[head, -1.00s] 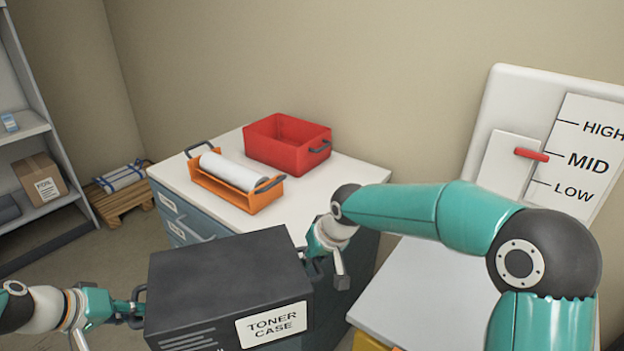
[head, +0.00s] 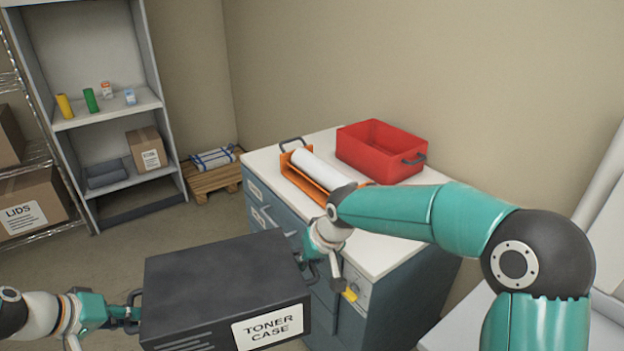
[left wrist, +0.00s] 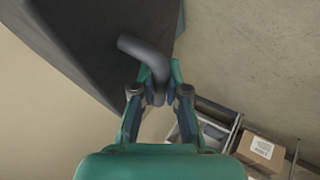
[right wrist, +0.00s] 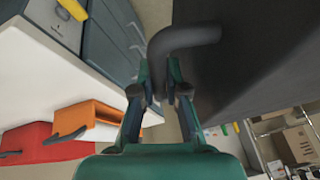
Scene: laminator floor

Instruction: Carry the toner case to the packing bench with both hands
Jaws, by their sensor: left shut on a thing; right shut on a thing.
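The toner case (head: 215,285) is a dark grey box with a white label, held up in front of me in the head view. My left gripper (head: 132,313) is shut on the handle at its left side; the left wrist view shows this handle (left wrist: 145,55) between the fingers. My right gripper (head: 308,268) is shut on the handle at its right side; the right wrist view shows that handle (right wrist: 180,38) between the fingers. I cannot identify the packing bench for sure in these frames.
A blue drawer cabinet (head: 385,254) with a white top stands close behind the case, bearing an orange roll carrier (head: 318,183) and a red bin (head: 376,155). Grey shelving (head: 135,105) and a pallet (head: 213,179) are further left. Floor left of the cabinet is clear.

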